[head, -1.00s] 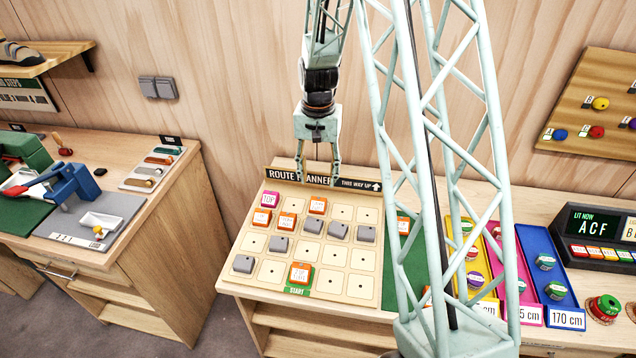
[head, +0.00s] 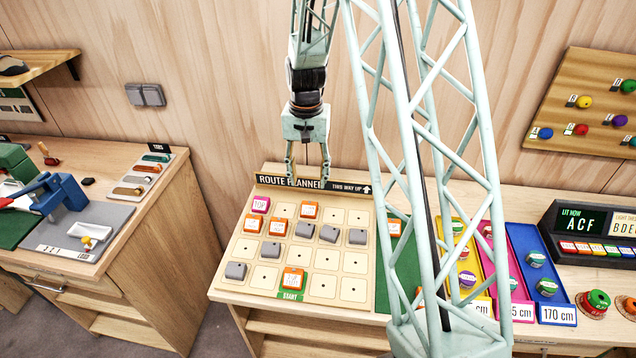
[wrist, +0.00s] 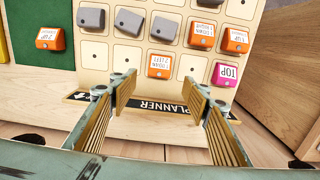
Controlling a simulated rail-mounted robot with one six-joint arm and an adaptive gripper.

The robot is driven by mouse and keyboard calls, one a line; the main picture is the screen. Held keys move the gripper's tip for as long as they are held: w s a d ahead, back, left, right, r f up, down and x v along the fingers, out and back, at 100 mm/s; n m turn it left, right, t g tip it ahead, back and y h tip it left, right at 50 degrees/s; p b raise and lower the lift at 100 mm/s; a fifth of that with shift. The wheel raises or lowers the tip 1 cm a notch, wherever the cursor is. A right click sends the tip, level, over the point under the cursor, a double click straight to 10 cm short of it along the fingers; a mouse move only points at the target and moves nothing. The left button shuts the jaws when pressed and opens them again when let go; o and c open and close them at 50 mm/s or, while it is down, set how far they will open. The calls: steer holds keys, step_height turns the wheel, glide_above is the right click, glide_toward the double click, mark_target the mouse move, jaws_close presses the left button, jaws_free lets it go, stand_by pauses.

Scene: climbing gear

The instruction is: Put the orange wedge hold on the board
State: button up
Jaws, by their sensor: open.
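Several orange labelled blocks are in view, and I cannot tell which is the orange wedge hold. One orange block (head: 394,228) lies on the green mat (head: 382,270) right of the route planner board (head: 322,285); it also shows in the wrist view (wrist: 50,38). Another orange block (head: 420,299) on the mat is partly hidden by my arm. Other orange blocks (head: 310,210) sit on the board, one of them at START (head: 291,279). My gripper (head: 308,178) is open and empty above the board's far edge, over its title strip; it also shows in the wrist view (wrist: 158,95).
Grey blocks (head: 328,233) and a pink TOP block (head: 260,204) occupy other board squares; several squares are bare. Coloured trays (head: 545,275) and a display box (head: 580,222) stand to the right. A left bench (head: 150,220) stands apart across a gap. My lattice arm hides part of the mat.

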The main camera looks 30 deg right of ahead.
steer(key=s+a+r+n+t, duration=0.1)
steer(key=s+a+r, duration=0.35)
steer(key=r, duration=0.45)
steer(key=s+a+r+n, duration=0.2)
steer(key=s+a+r, duration=0.3)
steer(key=r, duration=0.4)
steer(key=s+a+r+n+t, duration=0.1)
steer(key=s+a+r, duration=0.2)
steer(key=s+r, duration=0.45)
steer(key=s+a+r+n, duration=0.1)
steer(key=s+a+r, duration=0.1)
steer(key=s, duration=0.5)
steer(key=s+a+r+n+t, duration=0.1)
steer(key=s+a+r, duration=0.1)
steer(key=s+r, duration=0.2)
steer(key=s+a+r+n+t, duration=0.1)
steer(key=s+a+r+n, duration=0.1)
steer(key=s, duration=0.9)
steer(key=shift+a+r, duration=0.25)
steer(key=shift+r, duration=0.15)
